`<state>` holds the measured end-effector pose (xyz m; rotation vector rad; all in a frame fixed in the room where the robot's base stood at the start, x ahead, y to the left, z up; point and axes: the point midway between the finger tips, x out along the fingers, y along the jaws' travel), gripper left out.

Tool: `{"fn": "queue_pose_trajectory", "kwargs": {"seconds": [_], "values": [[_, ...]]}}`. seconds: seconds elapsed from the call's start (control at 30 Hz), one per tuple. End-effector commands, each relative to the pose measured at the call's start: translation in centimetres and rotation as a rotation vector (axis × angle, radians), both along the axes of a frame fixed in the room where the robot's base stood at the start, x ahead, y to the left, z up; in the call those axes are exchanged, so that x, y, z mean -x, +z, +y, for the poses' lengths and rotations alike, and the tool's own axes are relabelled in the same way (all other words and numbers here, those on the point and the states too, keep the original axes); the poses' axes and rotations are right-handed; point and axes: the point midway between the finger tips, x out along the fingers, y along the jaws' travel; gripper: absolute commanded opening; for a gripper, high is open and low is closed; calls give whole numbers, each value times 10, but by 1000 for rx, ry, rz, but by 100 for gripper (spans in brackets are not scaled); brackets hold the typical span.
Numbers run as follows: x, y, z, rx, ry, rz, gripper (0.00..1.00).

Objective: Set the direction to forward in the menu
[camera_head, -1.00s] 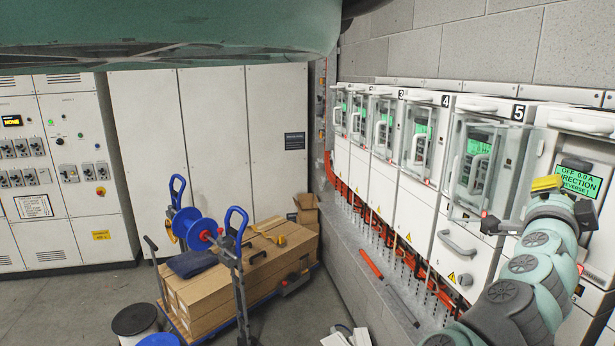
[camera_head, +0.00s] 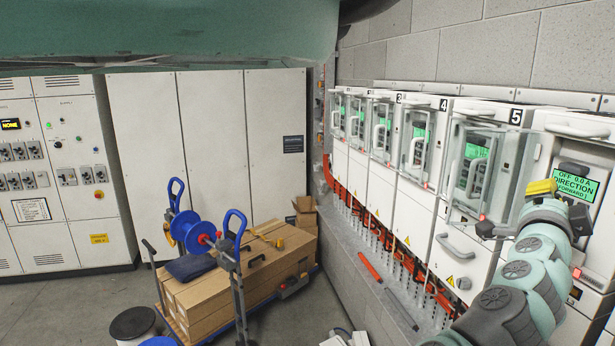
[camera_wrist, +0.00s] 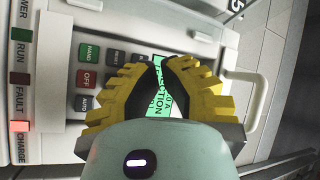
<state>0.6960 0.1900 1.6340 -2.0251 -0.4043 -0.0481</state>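The drive panel at the far right has a lit green display (camera_head: 576,187) reading "OFF 0.0 A", "DIRECTION" and "FORWARD". In the wrist view the display (camera_wrist: 160,103) is partly hidden behind my fingers. Beside it are a green HAND button (camera_wrist: 89,53), a red OFF button (camera_wrist: 87,79), a dark AUTO button (camera_wrist: 84,103) and a dark RESET button (camera_wrist: 115,58). Other keys are hidden. My gripper (camera_wrist: 159,64) has its yellow fingertips brought together in front of the keypad. It also shows beside the display in the head view (camera_head: 541,187). Contact with a key cannot be told.
Status lamps run along the panel's edge, with the CHARGE lamp (camera_wrist: 19,126) lit red. A clear cover (camera_head: 470,170) and several similar drives stand to the left. A cart with cardboard boxes (camera_head: 235,270) stands on the floor. A white handle (camera_wrist: 258,103) borders the panel.

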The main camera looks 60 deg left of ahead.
Motion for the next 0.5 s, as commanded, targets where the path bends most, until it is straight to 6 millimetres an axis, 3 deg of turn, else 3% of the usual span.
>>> {"fn": "queue_pose_trajectory", "kwargs": {"seconds": [0.33,0.5], "values": [[3,0,2,0,3,1,0],[5,-2,-6,-1,2,0,0]]}}
